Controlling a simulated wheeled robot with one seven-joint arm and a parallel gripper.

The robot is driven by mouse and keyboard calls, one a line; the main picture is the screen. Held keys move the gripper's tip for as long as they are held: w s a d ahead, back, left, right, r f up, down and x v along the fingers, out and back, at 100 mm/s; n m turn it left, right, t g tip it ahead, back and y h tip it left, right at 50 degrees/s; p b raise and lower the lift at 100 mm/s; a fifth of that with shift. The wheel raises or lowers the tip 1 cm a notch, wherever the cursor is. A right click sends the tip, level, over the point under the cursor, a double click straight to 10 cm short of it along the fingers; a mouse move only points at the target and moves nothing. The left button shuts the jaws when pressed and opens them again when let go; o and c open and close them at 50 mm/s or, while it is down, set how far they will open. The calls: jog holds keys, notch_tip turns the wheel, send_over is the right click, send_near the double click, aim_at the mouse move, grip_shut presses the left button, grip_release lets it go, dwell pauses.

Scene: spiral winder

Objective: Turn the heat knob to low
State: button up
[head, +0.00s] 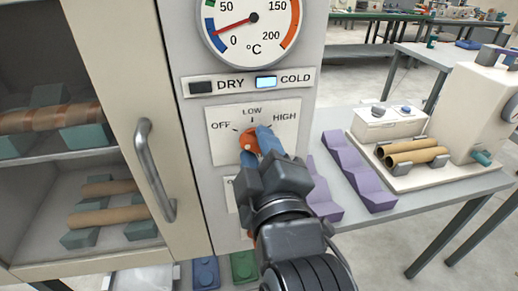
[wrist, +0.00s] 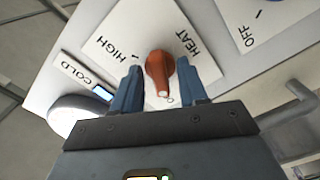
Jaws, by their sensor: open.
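The orange heat knob (head: 248,139) sits on a white plate (head: 285,120) marked OFF, LOW and HIGH. My gripper (head: 257,141) is at the knob in the head view and covers part of it. In the wrist view the knob (wrist: 158,74) stands between my two open fingers (wrist: 160,82), with a visible gap on each side. Its narrow end points down in that picture, beside a partly hidden letter. The words HIGH and HEAT show on the plate there. Which mark the knob points at I cannot tell.
A dial gauge (head: 252,20) and DRY and COLD lamps (head: 265,83) are above the plate; COLD is lit. A cabinet door handle (head: 155,170) sticks out at left. Purple blocks (head: 358,170) and a machine (head: 480,110) stand on a table at right.

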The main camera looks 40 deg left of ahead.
grip_shut()
jog(key=shift+m, duration=0.4)
jog(key=m, duration=0.5)
jog(key=shift+f+p, duration=0.1)
jog(key=shift+p, duration=0.2)
jog(key=m+p, duration=0.1)
jog(key=m, duration=0.5)
dwell(0.5)
grip_release()
jog(key=shift+s, duration=0.1)
